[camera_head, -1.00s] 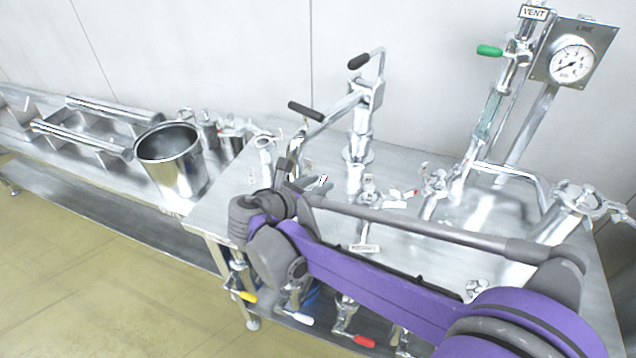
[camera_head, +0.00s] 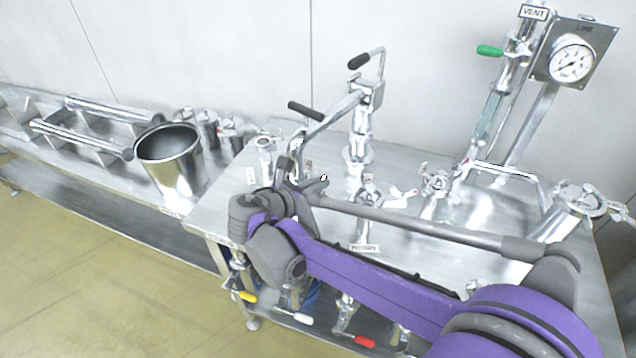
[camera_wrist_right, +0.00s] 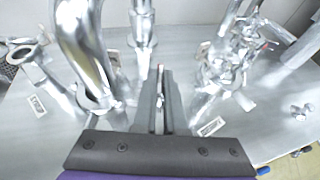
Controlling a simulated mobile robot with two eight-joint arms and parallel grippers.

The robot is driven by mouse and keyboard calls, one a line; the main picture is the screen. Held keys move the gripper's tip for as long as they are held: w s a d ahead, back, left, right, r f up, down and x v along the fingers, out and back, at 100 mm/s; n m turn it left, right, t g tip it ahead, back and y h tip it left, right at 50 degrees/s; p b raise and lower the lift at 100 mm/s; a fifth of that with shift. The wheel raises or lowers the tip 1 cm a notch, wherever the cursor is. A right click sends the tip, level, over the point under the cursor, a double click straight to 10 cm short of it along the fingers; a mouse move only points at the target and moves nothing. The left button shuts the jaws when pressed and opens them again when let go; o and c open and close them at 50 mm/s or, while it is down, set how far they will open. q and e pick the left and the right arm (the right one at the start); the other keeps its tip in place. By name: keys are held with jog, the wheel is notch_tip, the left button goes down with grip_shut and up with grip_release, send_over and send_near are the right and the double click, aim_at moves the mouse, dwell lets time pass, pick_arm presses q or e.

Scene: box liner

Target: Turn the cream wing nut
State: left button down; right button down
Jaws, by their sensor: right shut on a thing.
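My right gripper (camera_head: 292,165) reaches over the steel table among the upright pipe fittings. In the right wrist view its two dark fingers (camera_wrist_right: 160,88) are nearly together, with a small bright part (camera_wrist_right: 160,98) between them. I take this part to be the wing nut, but the fingers hide most of it and its cream colour cannot be made out. In the head view the gripper and the purple arm cover that spot. My left gripper is not in view.
A tall fitting with black-gripped handles (camera_head: 360,110) stands just behind the gripper. A steel pot (camera_head: 170,160) is to the left. A clamped fitting (camera_head: 436,180) and a gauge (camera_head: 571,63) are to the right. A curved pipe (camera_wrist_right: 84,45) is close to the fingers.

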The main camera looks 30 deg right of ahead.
jog(key=m+g+h, duration=0.1)
jog(key=m+g, duration=0.3)
jog(key=g, duration=0.1)
jog(key=shift+w, duration=0.15)
jog(key=shift+m+g+y, duration=0.3)
jog(key=shift+m+g, duration=2.1)
jog(key=shift+g, duration=0.2)
jog(key=c, duration=1)
grip_release()
jog(key=shift+r, duration=0.1)
